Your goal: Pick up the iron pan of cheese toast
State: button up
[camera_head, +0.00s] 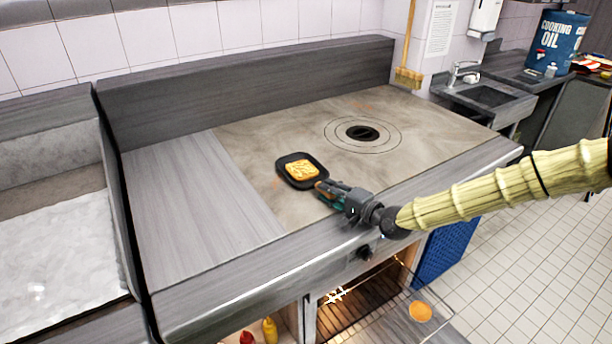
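The iron pan (285,177) is small, dark and squarish with rounded corners. It sits on the stained cooktop surface, left of the round burner. A yellow-orange cheese toast (302,170) lies inside it. My gripper (322,187) reaches in from the right, low over the cooktop, with its fingertips at the pan's lower right edge. Any handle there is hidden by the fingers. I cannot tell whether the fingers touch the pan or are closed on it.
The cooktop (240,135) has a burner hole (362,133) to the right and a raised back wall. A grey board area (195,205) lies clear at left, beside an ice-filled basin (60,265). Below the front edge is an open lit oven (365,300). A blue crate (445,250) stands right.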

grip_shut()
jog(key=shift+w+r, duration=0.1)
jog(key=shift+r, duration=0.1)
